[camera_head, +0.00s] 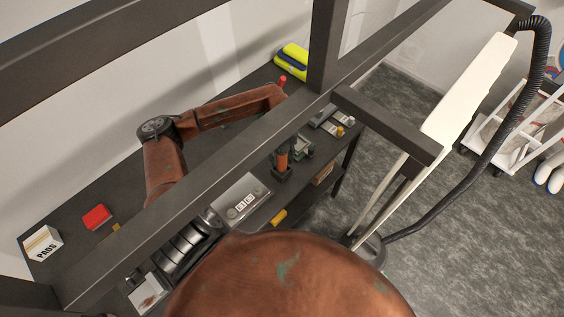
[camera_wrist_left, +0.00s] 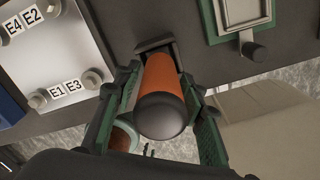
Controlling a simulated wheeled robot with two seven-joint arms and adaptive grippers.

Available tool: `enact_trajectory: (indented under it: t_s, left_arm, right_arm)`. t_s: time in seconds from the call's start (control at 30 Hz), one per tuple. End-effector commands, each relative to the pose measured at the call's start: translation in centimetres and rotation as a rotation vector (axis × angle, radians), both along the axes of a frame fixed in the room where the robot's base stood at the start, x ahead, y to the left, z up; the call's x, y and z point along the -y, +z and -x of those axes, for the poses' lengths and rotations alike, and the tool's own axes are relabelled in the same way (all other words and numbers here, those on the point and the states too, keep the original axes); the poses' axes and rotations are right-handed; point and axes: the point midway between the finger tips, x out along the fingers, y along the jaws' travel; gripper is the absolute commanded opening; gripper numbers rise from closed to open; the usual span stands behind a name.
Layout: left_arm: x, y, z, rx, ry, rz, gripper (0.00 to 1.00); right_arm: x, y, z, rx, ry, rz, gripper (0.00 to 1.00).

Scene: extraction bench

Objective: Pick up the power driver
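An orange cylinder with a dark rounded end (camera_wrist_left: 163,110), which looks like the power driver, stands in a dark square holder (camera_wrist_left: 151,46) near the bench edge. In the head view the orange driver (camera_head: 281,160) stands upright to the right of the labelled panel. My left gripper (camera_wrist_left: 162,80) has one green-padded finger on each side of it, with gaps showing, so it is open around the driver. In the head view my left arm reaches over the bench, and a dark beam hides part of it near the driver. My right gripper is out of view.
A panel with labels (camera_head: 241,197) and knobs lies left of the driver; a green-framed fixture (camera_wrist_left: 240,15) is on its right. Dark frame beams (camera_head: 210,190) cross the bench. A pads box (camera_head: 42,243) and red box (camera_head: 96,216) sit far left. Floor lies beyond the bench edge.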

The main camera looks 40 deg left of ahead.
Motion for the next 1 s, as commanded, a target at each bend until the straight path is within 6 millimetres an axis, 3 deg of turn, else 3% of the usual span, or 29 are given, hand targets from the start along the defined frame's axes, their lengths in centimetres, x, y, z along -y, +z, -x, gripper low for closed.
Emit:
enact_trajectory:
  t_s: [0.43,0.77,1.0]
  left_arm:
    - [0.0,0.0,0.0,0.000,0.000,0.000,0.05]
    - [0.0,0.8,-0.1,0.004,0.000,0.001,0.05]
    - [-0.1,4.8,-0.2,0.007,-0.001,-0.002,0.05]
  right_arm:
    - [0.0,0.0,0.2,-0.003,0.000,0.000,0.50]
    - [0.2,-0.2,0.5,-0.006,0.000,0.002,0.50]
    - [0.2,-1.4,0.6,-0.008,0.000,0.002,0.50]
